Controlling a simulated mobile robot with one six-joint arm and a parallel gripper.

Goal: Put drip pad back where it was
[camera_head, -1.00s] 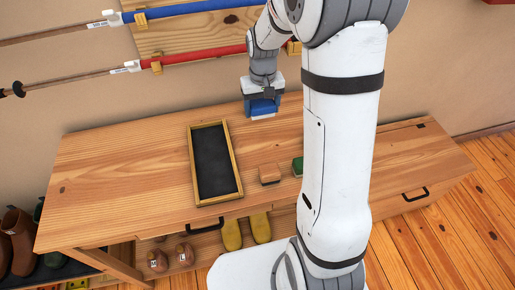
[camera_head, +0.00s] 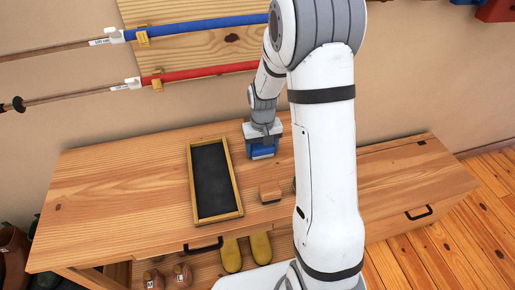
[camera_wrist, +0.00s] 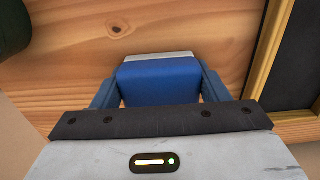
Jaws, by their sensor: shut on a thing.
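My gripper (camera_head: 262,146) is shut on a blue block (camera_head: 262,153) with a pale strip along one edge. It holds the block low over the back of the wooden bench (camera_head: 110,190), to the right of a wood-framed tray (camera_head: 238,200). In the wrist view, the blue block (camera_wrist: 160,82) sits between the two blue fingers, with bench wood close around it. I cannot tell whether it touches the bench. The tray has a flat black inside (camera_head: 212,180). I cannot tell for sure which thing is the drip pad.
A small brown block (camera_head: 270,191) lies right of the tray. A dark green thing (camera_wrist: 12,28) is at the wrist view's upper left. My arm hides part of the bench. The bench's left side is clear.

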